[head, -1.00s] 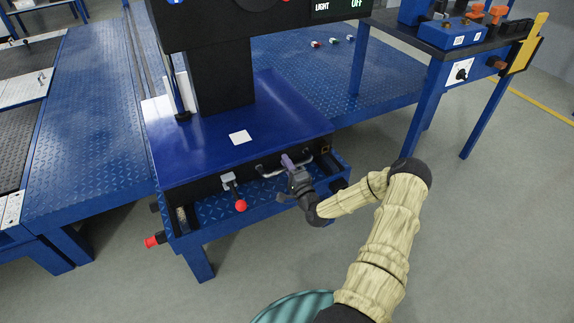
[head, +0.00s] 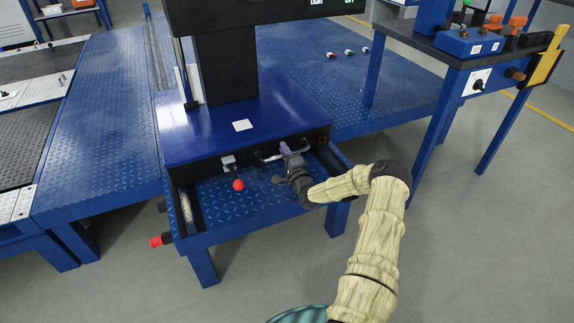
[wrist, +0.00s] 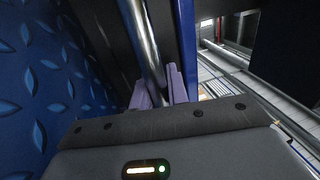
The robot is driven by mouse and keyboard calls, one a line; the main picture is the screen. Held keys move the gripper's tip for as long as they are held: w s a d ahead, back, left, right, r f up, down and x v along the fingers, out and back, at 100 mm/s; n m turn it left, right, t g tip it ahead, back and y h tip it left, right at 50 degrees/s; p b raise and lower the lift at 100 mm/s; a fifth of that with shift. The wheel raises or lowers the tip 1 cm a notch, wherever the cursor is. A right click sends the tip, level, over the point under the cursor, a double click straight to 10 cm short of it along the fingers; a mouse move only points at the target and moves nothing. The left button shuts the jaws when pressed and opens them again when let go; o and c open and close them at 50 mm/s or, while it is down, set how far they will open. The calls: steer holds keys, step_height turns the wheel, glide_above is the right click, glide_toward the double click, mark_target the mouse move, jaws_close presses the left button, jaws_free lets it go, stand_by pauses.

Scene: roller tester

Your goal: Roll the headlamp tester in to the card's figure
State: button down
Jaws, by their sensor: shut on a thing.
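The headlamp tester (head: 285,100) has a blue base with a black front and a dark column rising from it. A white card (head: 242,125) lies on its blue top; any figure on it is too small to read. A metal bar handle (head: 268,156) runs along its front. My gripper (head: 287,152) is shut on this handle. In the wrist view its two purple fingers (wrist: 156,90) stand either side of the shiny bar (wrist: 143,45). The tester sits on a blue railed stand.
A red-ended part (head: 161,240) sticks out at the stand's lower left. Blue tread-plate decks (head: 95,150) lie left and behind. A blue bench (head: 455,55) with a control box and a yellow piece stands at the right. Grey floor (head: 470,240) is clear in front.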

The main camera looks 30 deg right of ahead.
steer(key=w+b, duration=0.1)
steer(key=w, duration=0.1)
steer(key=w+b, duration=0.1)
steer(key=w, duration=0.1)
steer(key=w+b, duration=0.1)
steer(key=w, duration=0.2)
steer(key=shift+w+f, duration=0.1)
steer(key=shift+f, duration=0.25)
steer(key=c, duration=1.5)
jaws_free()
steer(key=shift+o, duration=0.2)
steer(key=shift+d, duration=0.1)
